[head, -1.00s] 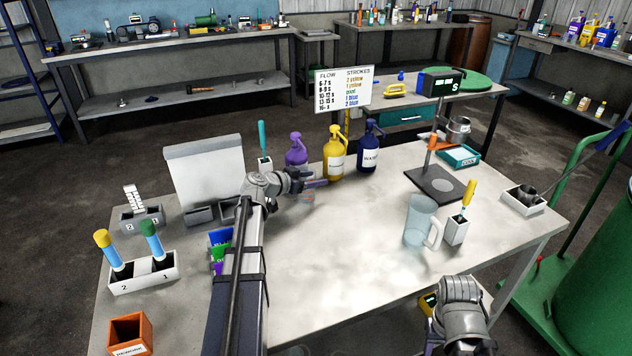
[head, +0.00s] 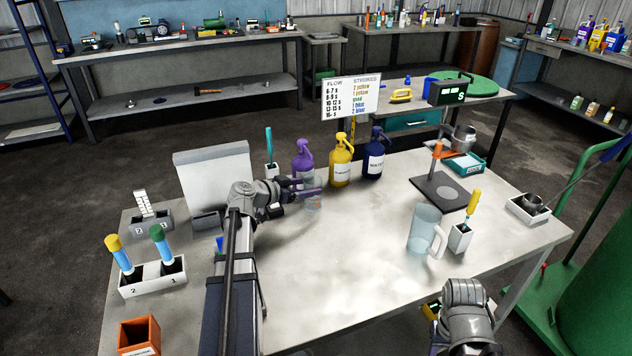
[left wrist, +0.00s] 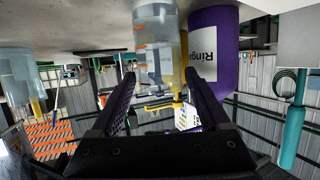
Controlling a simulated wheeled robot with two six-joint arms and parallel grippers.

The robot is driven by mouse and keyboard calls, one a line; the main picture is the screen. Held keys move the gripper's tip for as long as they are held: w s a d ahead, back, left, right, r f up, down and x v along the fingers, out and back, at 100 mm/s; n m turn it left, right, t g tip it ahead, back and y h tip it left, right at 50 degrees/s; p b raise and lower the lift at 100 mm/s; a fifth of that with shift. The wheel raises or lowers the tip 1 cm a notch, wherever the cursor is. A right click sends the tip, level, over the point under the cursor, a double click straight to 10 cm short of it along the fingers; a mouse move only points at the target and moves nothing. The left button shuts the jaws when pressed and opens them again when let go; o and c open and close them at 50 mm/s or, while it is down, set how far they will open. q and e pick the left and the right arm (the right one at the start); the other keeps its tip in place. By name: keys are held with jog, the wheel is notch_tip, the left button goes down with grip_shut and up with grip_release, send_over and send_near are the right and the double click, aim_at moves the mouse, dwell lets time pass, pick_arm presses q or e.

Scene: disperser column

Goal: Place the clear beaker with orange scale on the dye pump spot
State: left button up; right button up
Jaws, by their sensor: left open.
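The clear beaker with orange scale (head: 313,203) stands on the table in front of the purple pump bottle (head: 303,158). In the left wrist view the beaker (left wrist: 155,45) shows its orange marks between the finger ends, beside the purple bottle (left wrist: 213,45). My left gripper (head: 312,187) is open, with one finger on each side of the beaker; I cannot tell whether either touches it. The left wrist view also shows both fingers (left wrist: 160,76) apart. No marked dye pump spot can be made out. My right arm is at the bottom right; its fingers are hidden.
Yellow (head: 340,162) and dark blue (head: 374,157) pump bottles stand right of the purple one. A clear mug (head: 422,230), a white holder (head: 460,238) and a dark stand plate (head: 440,188) are further right. The middle of the table is clear.

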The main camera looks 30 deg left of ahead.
pick_arm(q)
jog(key=p+v, duration=0.1)
jog(key=v, duration=0.4)
jog(key=shift+s+a+r, duration=0.1)
jog(key=shift+s+r, duration=0.05)
jog(key=shift+s, duration=0.2)
